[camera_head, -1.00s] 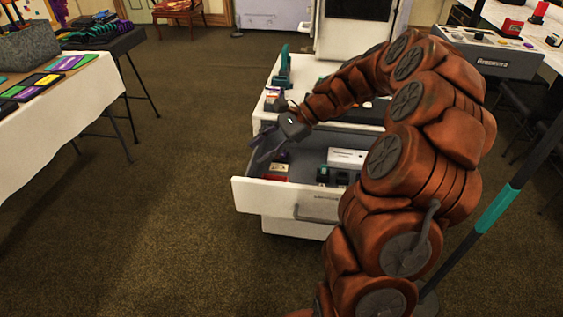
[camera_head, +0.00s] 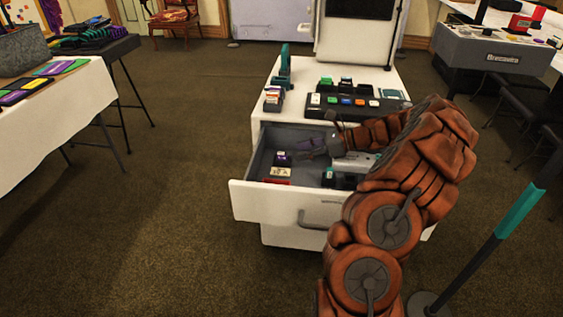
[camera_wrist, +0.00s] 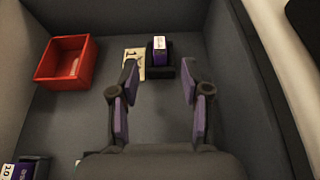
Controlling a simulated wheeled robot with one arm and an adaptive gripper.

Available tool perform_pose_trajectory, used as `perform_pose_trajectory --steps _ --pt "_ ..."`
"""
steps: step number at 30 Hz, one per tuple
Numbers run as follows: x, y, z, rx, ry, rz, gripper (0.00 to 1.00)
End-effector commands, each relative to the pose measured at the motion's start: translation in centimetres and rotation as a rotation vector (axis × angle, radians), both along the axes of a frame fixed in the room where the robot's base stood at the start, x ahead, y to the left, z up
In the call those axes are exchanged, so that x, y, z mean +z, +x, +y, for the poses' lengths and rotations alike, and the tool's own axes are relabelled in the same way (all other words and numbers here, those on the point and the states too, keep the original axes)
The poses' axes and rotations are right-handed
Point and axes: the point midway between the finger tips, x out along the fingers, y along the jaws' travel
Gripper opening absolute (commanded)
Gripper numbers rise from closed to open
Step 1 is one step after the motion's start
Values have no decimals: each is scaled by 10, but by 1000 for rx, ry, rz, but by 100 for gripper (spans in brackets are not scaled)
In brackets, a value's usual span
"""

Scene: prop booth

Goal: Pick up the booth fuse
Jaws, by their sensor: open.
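A small purple-and-black block with a white label (camera_wrist: 161,52) stands in a dark holder in the open drawer; it may be the booth fuse, but its label is too small to read. It also shows in the head view (camera_head: 283,158). My gripper (camera_wrist: 160,84) is open and empty, and in the wrist view the block lies between and beyond its fingertips. In the head view my gripper (camera_head: 312,148) is over the drawer, right of the block. Another purple, white-labelled block (camera_wrist: 12,172) is cut off at the wrist view's lower left.
A red tray (camera_wrist: 46,72) and a beige card (camera_wrist: 132,70) lie near the block. The drawer front (camera_head: 262,203) and grey walls surround them. Dark blocks (camera_head: 330,177) stand at the drawer's right. The cabinet top (camera_head: 330,78) above carries a button panel (camera_head: 345,101).

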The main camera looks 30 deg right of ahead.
Motion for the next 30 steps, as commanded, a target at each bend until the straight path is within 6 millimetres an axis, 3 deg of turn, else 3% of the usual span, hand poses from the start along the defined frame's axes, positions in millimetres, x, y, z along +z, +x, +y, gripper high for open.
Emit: perform_pose_trajectory --steps 12,19,30 --pt "-18 30 35 4 0 0 47" --pt "-18 31 37 4 -2 -1 47" --pt "-18 31 37 4 -3 0 9"
